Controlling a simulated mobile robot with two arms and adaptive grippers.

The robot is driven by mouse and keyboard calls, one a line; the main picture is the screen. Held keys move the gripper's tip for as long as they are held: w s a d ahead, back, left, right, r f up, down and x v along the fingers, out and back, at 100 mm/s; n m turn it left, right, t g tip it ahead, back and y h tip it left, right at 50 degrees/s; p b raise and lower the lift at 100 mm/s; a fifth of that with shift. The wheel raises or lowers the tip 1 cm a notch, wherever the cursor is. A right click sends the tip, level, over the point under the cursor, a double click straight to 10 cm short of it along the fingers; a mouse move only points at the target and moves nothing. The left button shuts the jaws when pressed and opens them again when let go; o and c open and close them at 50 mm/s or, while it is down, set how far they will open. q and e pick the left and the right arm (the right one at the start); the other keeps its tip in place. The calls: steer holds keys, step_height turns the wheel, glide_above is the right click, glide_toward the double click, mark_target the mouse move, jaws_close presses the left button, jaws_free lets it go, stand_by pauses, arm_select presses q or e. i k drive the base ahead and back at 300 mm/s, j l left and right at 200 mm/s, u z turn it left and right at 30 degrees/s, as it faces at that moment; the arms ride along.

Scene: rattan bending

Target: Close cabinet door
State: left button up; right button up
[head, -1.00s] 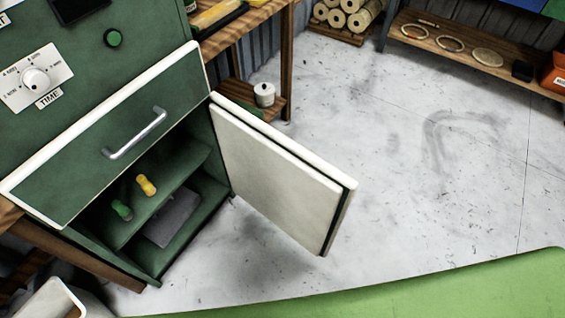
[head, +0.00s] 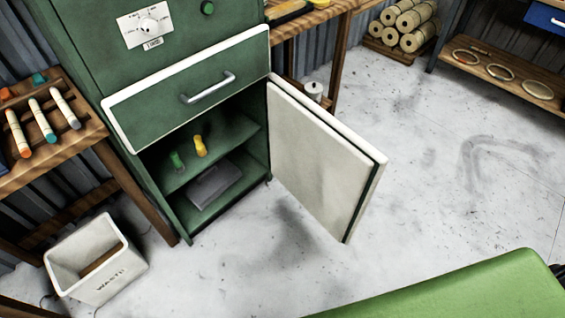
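A green cabinet (head: 196,122) stands upper left of centre in the head view. Its lower compartment is open. The cabinet door (head: 318,160), white on its inner face with a dark edge, is hinged on the compartment's right side and swung wide out over the floor. Neither gripper is in view.
A white waste bin (head: 95,262) stands on the floor at lower left, below a wooden table (head: 75,160) with markers. A green surface (head: 460,290) fills the lower right. The floor (head: 430,170) right of the door is clear. Wooden shelves stand behind.

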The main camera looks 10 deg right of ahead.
mark_target(334, 173)
steer(key=l+u, duration=0.2)
steer(key=u, duration=0.2)
steer(key=i+l+u, duration=0.1)
steer(key=l+u, duration=0.15)
steer(key=u, duration=0.15)
steer(key=l+u, duration=0.2)
steer(key=u, duration=0.2)
steer(key=l+u, duration=0.2)
steer(key=u, duration=0.2)
steer(key=k, duration=0.05)
